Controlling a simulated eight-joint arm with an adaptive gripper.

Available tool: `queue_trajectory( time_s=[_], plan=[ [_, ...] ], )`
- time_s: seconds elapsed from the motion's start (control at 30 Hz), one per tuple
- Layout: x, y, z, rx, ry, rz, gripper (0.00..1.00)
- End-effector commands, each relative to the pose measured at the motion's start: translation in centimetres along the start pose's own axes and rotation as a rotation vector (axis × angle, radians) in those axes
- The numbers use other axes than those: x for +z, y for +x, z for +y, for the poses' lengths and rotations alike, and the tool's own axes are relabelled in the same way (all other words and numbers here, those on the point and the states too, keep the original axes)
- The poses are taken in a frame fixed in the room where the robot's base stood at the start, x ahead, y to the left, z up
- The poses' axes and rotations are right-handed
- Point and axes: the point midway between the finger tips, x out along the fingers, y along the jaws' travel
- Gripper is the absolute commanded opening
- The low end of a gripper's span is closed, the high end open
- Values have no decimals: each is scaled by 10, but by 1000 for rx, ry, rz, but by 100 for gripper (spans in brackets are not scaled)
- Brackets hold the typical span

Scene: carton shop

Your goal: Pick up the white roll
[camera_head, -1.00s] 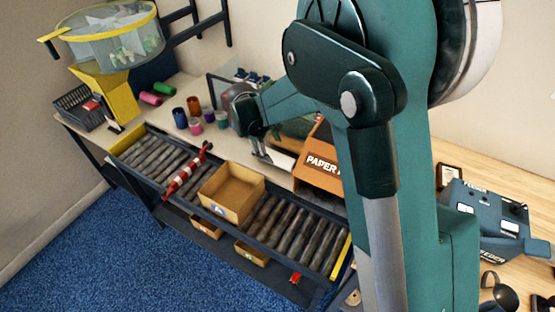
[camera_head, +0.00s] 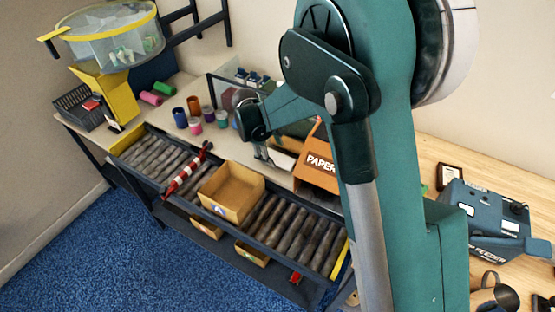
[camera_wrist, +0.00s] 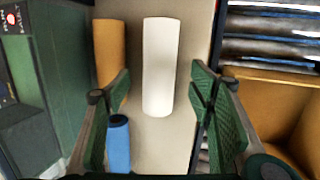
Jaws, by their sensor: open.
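The white roll (camera_wrist: 160,66) stands out in the middle of the wrist view, on the pale bench top. My gripper (camera_wrist: 159,84) is open, with one green finger on each side of the roll's line and nothing held between them. I cannot tell how high the fingers are above the roll. In the head view my gripper (camera_head: 265,156) hangs over the bench beside the orange paper box, with a white shape (camera_head: 283,160) next to it that looks like the roll, partly hidden.
An orange roll (camera_wrist: 108,50) and a blue roll (camera_wrist: 119,143) lie close on the left in the wrist view. An open carton (camera_head: 231,192) sits on the roller conveyor (camera_head: 290,232) in front. The orange paper box (camera_head: 317,168) stands just right of my gripper.

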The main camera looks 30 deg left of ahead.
Motion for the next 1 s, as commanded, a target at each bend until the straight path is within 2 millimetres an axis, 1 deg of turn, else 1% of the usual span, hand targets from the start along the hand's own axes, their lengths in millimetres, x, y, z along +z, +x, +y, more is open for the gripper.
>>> queue_trajectory(
  time_s=[0.3, 0.43, 0.6, 1.0],
  plan=[
    [-1, 32, 1, 0, 1, 0, 54],
    [-1, 44, 1, 0, 1, 0, 54],
    [0, 49, 1, 0, 1, 0, 54],
    [-1, 48, 1, 0, 0, 0, 54]
  ],
)
